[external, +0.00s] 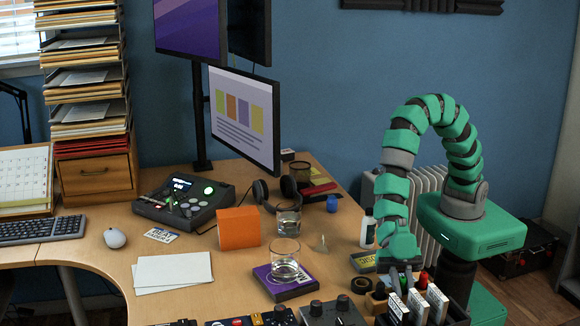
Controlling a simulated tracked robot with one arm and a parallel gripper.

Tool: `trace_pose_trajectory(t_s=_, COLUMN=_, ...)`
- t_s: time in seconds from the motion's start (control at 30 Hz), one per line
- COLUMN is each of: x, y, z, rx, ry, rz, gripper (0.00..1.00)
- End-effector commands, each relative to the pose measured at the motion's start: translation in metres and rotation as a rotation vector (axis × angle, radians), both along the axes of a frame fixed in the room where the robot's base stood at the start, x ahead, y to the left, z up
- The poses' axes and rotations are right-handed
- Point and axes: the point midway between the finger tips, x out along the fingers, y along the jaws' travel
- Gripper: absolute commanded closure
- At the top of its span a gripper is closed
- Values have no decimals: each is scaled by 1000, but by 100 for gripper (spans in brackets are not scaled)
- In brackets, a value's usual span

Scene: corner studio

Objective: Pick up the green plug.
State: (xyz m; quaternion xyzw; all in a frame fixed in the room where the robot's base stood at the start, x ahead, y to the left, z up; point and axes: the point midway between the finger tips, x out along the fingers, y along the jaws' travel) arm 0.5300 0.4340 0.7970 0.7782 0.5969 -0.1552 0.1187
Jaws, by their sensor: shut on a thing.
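My gripper (400,284) points down at the lower right of the external view, low over a group of small items at the front edge of the desk. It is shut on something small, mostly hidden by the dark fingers. I cannot make out a green plug clearly; what is held is too small and covered to identify. Just right of the fingers is a small red piece (423,280). Several white-labelled upright cartridges (416,306) stand right below and in front of the gripper.
A tape roll (361,286) and a white bottle (367,231) stand left of the arm. A glass (285,262) stands on a purple box (284,287). An orange box (239,228) and dark control boxes (333,313) are further left. Open desk lies around the white paper (172,270).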

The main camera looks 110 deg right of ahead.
Motion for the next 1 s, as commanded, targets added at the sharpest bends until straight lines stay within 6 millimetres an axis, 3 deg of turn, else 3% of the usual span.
trace_pose_trajectory(t_s=0.37, x=0, y=0, z=42, rx=1, ry=-4, rz=0, gripper=100)
trace_pose_trajectory(t_s=1.0, x=-70, y=-58, z=43, rx=-2, ry=3, rz=-1, gripper=100)
